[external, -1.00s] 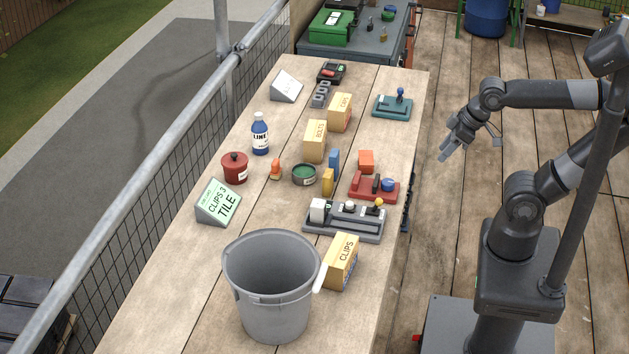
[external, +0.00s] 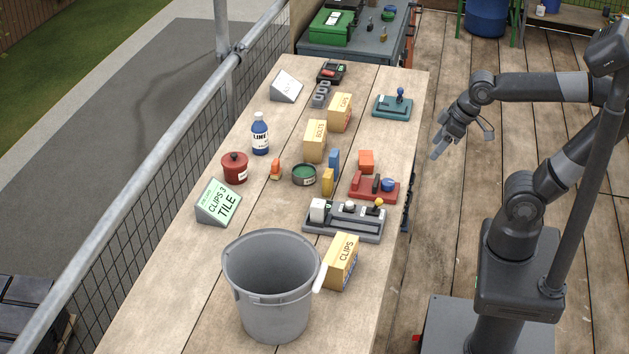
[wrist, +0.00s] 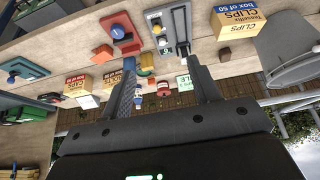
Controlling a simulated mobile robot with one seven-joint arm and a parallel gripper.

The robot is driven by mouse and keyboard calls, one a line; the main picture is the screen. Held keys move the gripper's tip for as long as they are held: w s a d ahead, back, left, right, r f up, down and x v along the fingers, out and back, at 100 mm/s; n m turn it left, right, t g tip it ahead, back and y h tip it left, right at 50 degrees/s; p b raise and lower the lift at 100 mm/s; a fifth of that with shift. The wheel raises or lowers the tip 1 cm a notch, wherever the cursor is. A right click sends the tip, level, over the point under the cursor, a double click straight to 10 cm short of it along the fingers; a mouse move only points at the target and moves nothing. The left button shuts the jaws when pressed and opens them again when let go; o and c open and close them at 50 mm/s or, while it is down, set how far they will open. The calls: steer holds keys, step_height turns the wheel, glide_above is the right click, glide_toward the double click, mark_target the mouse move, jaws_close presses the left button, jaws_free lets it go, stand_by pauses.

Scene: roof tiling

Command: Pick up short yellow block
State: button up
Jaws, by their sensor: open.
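The short yellow block (external: 327,182) stands upright on the wooden bench, just in front of a taller blue block (external: 334,161). In the wrist view a small yellow shape that looks like this block (wrist: 147,62) shows between the fingers, well beyond them. My gripper (external: 461,143) is open and empty. It hangs off the bench's right edge, to the right of the block and apart from it. In the wrist view its two fingers (wrist: 160,62) frame part of the bench, and the left finger covers some of the things there.
A red tray (external: 374,188) and an orange block (external: 366,160) lie right of the block. A grey tray (external: 343,226) is in front, a green tin (external: 304,174) left, and a BOLTS box (external: 316,141) behind. A grey bucket (external: 270,290) and CLIPS box (external: 341,262) stand nearer.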

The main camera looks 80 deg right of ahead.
steer(key=w+d+g, duration=0.1)
steer(key=w+d, duration=0.1)
steer(key=w, duration=0.8)
steer(key=g, duration=0.4)
glide_above(328, 173)
steer(key=f, duration=1.5)
steer(key=shift+w, duration=0.25)
steer(key=shift+w+d+f, duration=0.1)
steer(key=shift+w+f, duration=0.05)
steer(key=shift+f, duration=0.05)
step_height(328, 173, down, 5)
steer(key=shift+f, duration=0.2)
steer(key=shift+s+f, duration=0.2)
steer(key=shift+f, duration=1.15)
steer(key=shift+s+f, duration=0.15)
steer(key=shift+f, duration=1.2)
steer(key=shift+c, duration=0.3)
steer(key=c, duration=0.7)
